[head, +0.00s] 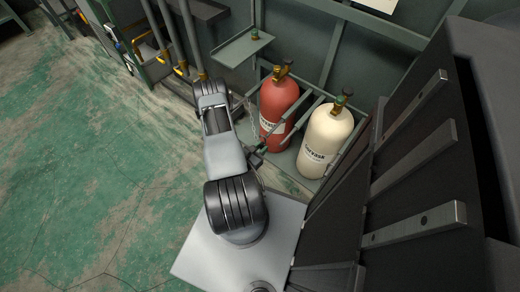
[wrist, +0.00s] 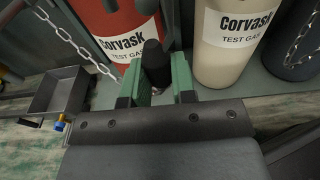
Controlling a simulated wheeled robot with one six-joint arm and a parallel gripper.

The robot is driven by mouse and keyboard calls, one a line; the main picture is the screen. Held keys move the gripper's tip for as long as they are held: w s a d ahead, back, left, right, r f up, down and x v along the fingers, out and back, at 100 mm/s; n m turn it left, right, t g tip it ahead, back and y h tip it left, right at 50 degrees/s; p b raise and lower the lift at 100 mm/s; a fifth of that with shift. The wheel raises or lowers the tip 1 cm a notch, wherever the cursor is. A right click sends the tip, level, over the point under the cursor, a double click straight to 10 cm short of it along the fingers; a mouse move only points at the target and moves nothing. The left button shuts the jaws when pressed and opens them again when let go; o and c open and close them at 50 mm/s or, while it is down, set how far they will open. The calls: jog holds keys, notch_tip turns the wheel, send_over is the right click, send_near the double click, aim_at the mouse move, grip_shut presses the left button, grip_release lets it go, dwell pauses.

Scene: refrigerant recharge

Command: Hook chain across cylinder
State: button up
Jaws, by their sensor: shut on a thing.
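A red cylinder (head: 278,113) stands upright in a grey rack, with a cream cylinder (head: 324,140) to its right. Both also show in the wrist view, the red one (wrist: 128,22) at upper left and the cream one (wrist: 228,60) at right. My gripper (head: 257,153) is low in front of the two cylinders. In the wrist view its green fingers (wrist: 163,82) are shut on a black handle (wrist: 154,60). A metal chain (wrist: 72,40) slants down from upper left across the red cylinder's left side toward the left finger. Its join to the handle is hidden.
A dark cylinder (wrist: 288,62) with another hanging chain (wrist: 300,35) stands at the right of the wrist view. A grey tray (wrist: 58,92) is at left. A small shelf (head: 243,45) is above and left of the red cylinder. Green floor (head: 90,180) is open at left.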

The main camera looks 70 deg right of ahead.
jog(key=shift+r+b+x, duration=0.15)
jog(key=shift+b+x, duration=0.05)
jog(key=shift+x, duration=1.15)
jog(key=shift+r+b+x, duration=0.15)
jog(key=shift+x, duration=1.2)
jog(key=shift+d, duration=0.1)
jog(key=shift+f+b, duration=0.35)
jog(key=shift+f+b, duration=0.5)
jog(key=shift+f, duration=0.05)
jog(key=o, duration=0.9)
jog(key=shift+o, duration=0.2)
